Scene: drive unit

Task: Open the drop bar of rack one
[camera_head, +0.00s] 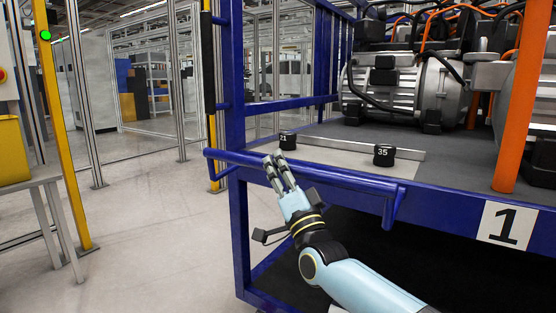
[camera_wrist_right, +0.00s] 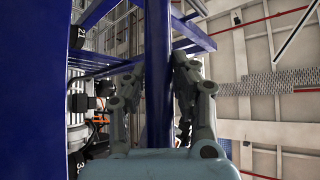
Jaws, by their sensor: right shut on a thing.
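The drop bar (camera_head: 345,180) is a blue tube across the front left of rack one (camera_head: 456,210), which bears a white plate (camera_head: 507,226) with a black 1. The bar's left end sticks out past the rack's corner post, and its right end bends down at the rack's front edge. My right gripper (camera_head: 276,168) is shut on the bar left of its middle. In the right wrist view the blue bar (camera_wrist_right: 158,70) runs between the two fingers. My left gripper is in neither view.
On the rack deck stand black knobs marked 21 (camera_head: 287,141) and 35 (camera_head: 384,155). Behind them are large silver drive units (camera_head: 405,85) with cables. An orange post (camera_head: 517,100) stands at right. The floor (camera_head: 150,220) left of the rack is clear, up to a yellow post (camera_head: 62,125).

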